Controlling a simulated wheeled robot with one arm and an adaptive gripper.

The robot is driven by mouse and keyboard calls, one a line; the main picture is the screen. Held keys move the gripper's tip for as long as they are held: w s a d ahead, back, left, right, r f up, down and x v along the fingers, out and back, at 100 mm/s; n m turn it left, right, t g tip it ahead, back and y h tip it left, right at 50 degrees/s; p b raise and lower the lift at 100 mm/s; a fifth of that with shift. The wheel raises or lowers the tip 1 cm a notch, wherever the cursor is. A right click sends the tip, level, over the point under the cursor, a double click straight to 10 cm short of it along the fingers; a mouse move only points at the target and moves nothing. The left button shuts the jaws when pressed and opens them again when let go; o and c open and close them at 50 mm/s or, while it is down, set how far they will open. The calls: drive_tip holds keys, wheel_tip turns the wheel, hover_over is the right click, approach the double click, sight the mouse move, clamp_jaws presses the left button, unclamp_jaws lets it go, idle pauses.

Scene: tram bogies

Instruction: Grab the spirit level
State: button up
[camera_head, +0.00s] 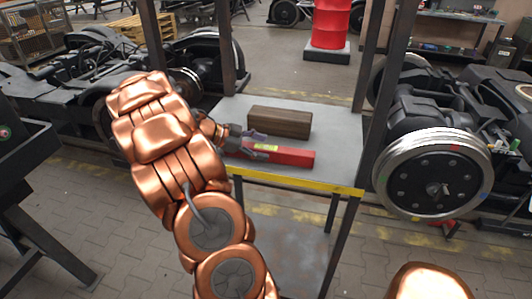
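The spirit level (295,157) is a long red bar with a yellow-green patch near its middle. It lies on the grey shelf (345,150) near the yellow front edge. My gripper (260,142) reaches in from the left, with its dark fingers at the level's upper left part. One finger shows just behind the bar and another shows near the yellow-green patch. I cannot tell whether they touch the level or how far apart they are. My gripper and wrist partly hide the level's left end.
A dark brown wooden block (280,122) lies on the shelf just behind the level. Dark upright posts (375,115) frame the shelf. A bogie wheel (433,172) stands close on the right. A red barrel (330,22) stands behind. The shelf's right side is clear.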

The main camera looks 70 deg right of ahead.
clamp_jaws()
idle(0.3)
